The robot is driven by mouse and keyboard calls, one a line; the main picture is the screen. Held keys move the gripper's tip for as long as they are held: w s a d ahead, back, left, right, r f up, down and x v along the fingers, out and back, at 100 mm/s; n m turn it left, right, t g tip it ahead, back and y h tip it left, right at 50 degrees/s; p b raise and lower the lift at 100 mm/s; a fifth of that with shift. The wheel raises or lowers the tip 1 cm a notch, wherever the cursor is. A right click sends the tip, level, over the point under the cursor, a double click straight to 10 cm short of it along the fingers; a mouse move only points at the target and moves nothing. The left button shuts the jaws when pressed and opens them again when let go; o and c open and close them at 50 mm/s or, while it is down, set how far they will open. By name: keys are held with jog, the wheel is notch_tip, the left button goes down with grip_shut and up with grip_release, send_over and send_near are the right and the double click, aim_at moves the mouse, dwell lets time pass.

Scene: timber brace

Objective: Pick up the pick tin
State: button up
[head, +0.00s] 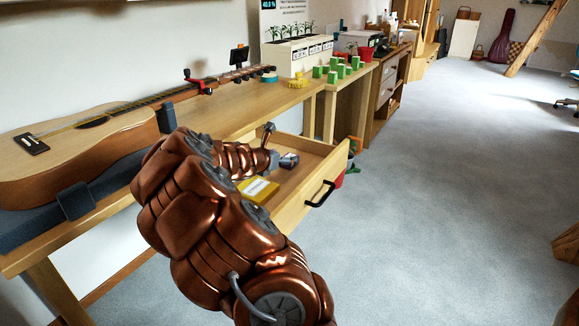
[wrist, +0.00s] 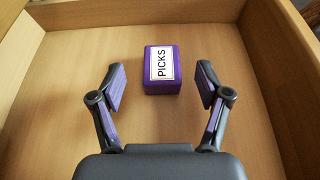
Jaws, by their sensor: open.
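The pick tin (wrist: 162,70) is a small purple box with a white label reading PICKS. In the wrist view it sits on the wooden floor of the open drawer (wrist: 60,100). My gripper (wrist: 161,84) is open, with one finger to each side of the tin and a gap on both sides. The fingers do not touch it. In the head view my arm reaches over the drawer (head: 325,165), and its bulk hides part of the inside. A small dark purplish shape at the gripper's end is too small to tell apart there.
A yellow box (head: 258,190) with a white label lies in the drawer nearer my arm. The drawer walls enclose the tin. A guitar (head: 85,145) lies on the bench above, with a red-handled clamp (head: 198,82) near its neck.

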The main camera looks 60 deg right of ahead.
aim_at(292, 154)
jog(key=shift+b+x, duration=0.45)
jog(key=shift+x, duration=0.95)
jog(key=b+x, duration=0.1)
jog(key=x, duration=0.3)
jog(key=shift+s+d+b, duration=0.1)
jog(key=shift+s+b, duration=0.1)
jog(key=shift+b, duration=0.1)
jog(key=c, duration=1.2)
jog(key=shift+r, duration=0.1)
jog(key=shift+c, duration=0.2)
